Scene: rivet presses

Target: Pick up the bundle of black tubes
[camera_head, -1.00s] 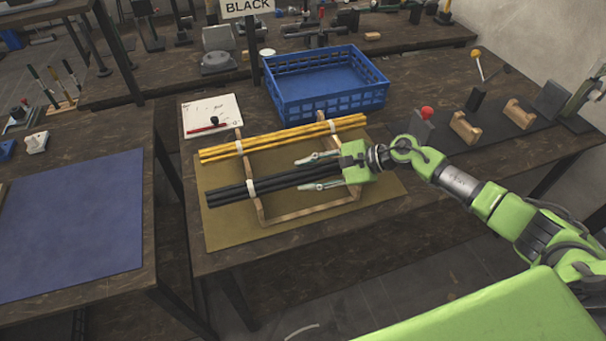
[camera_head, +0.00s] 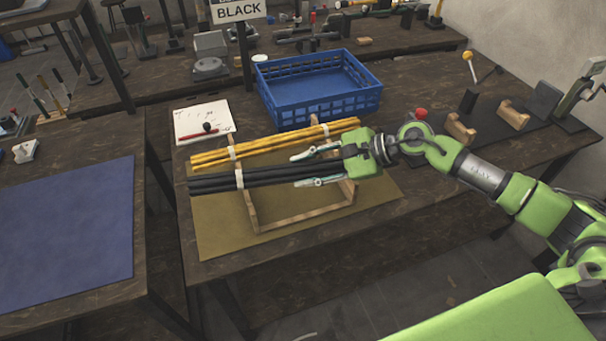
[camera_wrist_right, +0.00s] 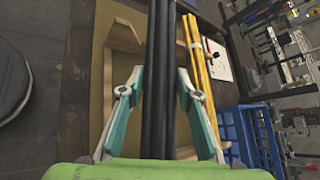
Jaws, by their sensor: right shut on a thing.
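The bundle of black tubes (camera_head: 215,183) is bound with a white band and lies across the view, raised above the wooden rack (camera_head: 290,217). My right gripper (camera_head: 312,167) is shut on the bundle near its right end. In the right wrist view the black tubes (camera_wrist_right: 160,75) run between the two fingers of the gripper (camera_wrist_right: 155,92). A bundle of yellow tubes (camera_head: 270,143) rests on the back part of the rack, just behind the black one. My left gripper is not in view.
A blue crate (camera_head: 318,107) stands behind the rack, near a sign reading BLACK (camera_head: 238,10). A white paper (camera_head: 188,124) lies left of it. An olive mat (camera_head: 215,240) is under the rack. Wooden blocks (camera_head: 460,129) and a press stand at right.

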